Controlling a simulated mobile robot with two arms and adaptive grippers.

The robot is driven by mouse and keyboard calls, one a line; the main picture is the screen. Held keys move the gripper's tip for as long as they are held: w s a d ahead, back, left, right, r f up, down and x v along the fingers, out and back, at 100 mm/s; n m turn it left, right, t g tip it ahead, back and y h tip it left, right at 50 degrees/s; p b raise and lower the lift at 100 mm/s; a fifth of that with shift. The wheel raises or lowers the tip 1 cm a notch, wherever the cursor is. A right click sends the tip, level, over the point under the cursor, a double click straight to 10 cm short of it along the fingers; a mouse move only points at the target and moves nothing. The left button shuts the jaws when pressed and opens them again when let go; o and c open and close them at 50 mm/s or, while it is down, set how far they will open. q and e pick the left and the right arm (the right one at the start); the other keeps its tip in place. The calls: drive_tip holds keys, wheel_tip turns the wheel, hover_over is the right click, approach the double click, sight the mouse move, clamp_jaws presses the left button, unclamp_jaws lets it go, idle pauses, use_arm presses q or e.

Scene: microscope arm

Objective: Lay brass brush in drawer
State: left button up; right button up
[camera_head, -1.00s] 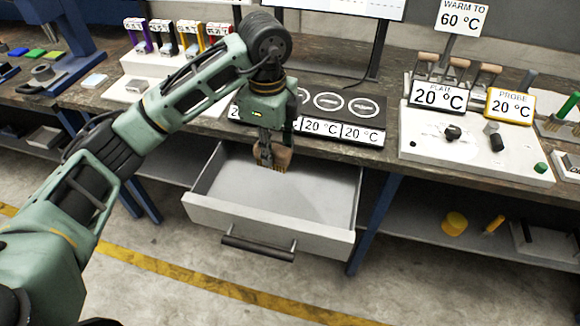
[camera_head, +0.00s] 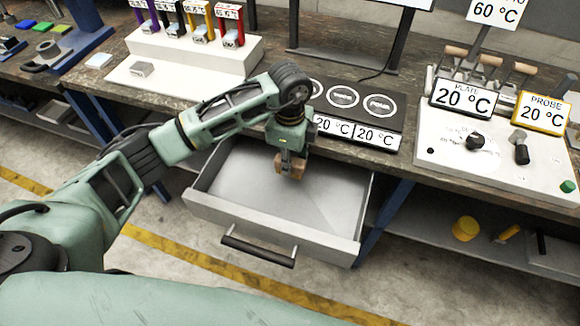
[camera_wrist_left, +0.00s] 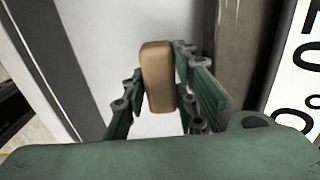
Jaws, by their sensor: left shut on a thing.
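The drawer (camera_head: 235,232) is pulled open below the bench, and its visible floor is bare. My left gripper (camera_head: 291,168) is over the back part of the open drawer, shut on the brass brush (camera_head: 290,170). In the left wrist view the brush's brown wooden block (camera_wrist_left: 157,78) stands between the green fingers of the left gripper (camera_wrist_left: 160,95). The bristles are hidden in both current views. I cannot tell whether the brush touches the drawer floor. My right gripper is not in view.
The bench edge (camera_head: 340,150) runs just behind the gripper, with the black hotplate panel (camera_head: 350,110) on top. The white control box (camera_head: 490,150) stands at the right. The drawer's front with its dark handle (camera_head: 258,250) sticks out over the floor.

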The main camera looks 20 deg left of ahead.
use_arm(q)
drive_tip(key=shift+f, duration=0.5)
wheel_tip(320, 180, down, 3)
drive_tip(key=shift+f+p, duration=0.1)
drive_tip(key=shift+p, duration=0.2)
drive_tip(key=shift+f, duration=0.25)
drive_tip(key=o, duration=0.7)
drive_tip(key=shift+o, duration=0.6)
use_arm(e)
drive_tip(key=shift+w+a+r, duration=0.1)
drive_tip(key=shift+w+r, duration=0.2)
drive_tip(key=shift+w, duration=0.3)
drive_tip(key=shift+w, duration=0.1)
